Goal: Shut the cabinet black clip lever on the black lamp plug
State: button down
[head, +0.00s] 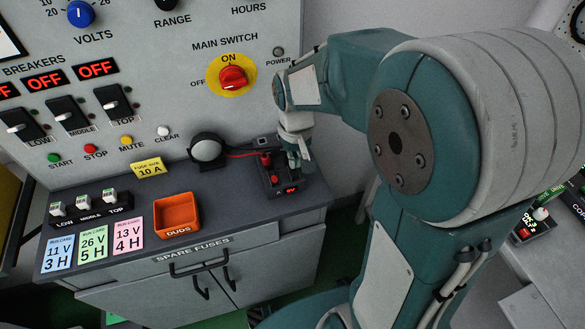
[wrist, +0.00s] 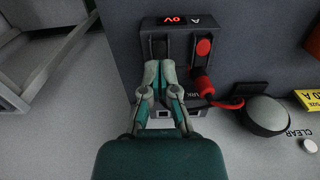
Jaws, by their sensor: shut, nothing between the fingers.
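A dark clip box (head: 272,188) with a red display stands at the right end of the cabinet top; it also shows in the wrist view (wrist: 146,38). My gripper (head: 297,163) is over its black-clip side. In the wrist view my gripper (wrist: 160,68) is shut and empty, fingertips at the dark slot beside the red clip. The red clip lever (wrist: 204,47) and red plug (wrist: 204,86) show clearly. The black clip lever and black lamp plug are not distinct, being dark or behind my fingers. I cannot tell whether my fingertips touch the box.
The round lamp (head: 207,149) stands left of the box, joined by a red wire (head: 243,155); it also shows in the wrist view (wrist: 265,115). An orange DUDS tray (head: 176,231) is farther left. The switch panel (head: 165,75) rises behind. The cabinet top's right edge is close to the box.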

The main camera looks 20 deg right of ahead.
aim_at(295, 177)
jog(key=shift+r, duration=1.55)
jog(key=shift+s+r, duration=0.15)
jog(key=shift+r, duration=0.1)
jog(key=s+r+t, duration=0.5)
jog(key=s+r, duration=0.4)
jog(key=s, duration=0.5)
jog(key=shift+t, duration=0.3)
dwell(0.7)
